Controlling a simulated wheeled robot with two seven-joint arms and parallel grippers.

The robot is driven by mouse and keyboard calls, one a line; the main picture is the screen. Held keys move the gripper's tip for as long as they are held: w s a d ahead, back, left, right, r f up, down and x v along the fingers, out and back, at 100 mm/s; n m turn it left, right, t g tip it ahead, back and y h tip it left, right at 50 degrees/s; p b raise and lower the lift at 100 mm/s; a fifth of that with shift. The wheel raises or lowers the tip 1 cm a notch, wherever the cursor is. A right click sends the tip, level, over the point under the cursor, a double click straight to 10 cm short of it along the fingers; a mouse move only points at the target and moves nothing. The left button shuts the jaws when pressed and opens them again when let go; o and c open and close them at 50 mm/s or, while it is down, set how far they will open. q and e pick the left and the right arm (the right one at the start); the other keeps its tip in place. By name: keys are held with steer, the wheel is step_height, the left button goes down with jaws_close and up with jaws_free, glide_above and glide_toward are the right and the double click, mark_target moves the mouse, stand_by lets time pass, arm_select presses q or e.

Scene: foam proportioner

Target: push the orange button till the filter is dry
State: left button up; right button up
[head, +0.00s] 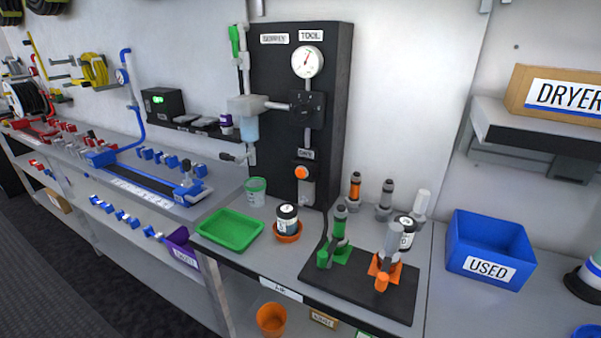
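An orange button (301,173) sits low on the front of a dark upright panel (270,100), below a small white label. Above it are a black block (307,108) and a round white gauge (307,62) with a red needle. A grey-topped filter bowl (250,117) with a translucent bluish cup hangs at the panel's left side. Whether the filter holds water is too small to tell. Neither of my grippers shows in the head view.
A green tray (229,231), a dark jar (287,218) in an orange dish and a black mat (357,288) with nozzle-like fittings stand before the panel. A blue USED bin (490,248) is at right. A DRYER box (560,92) sits on a shelf.

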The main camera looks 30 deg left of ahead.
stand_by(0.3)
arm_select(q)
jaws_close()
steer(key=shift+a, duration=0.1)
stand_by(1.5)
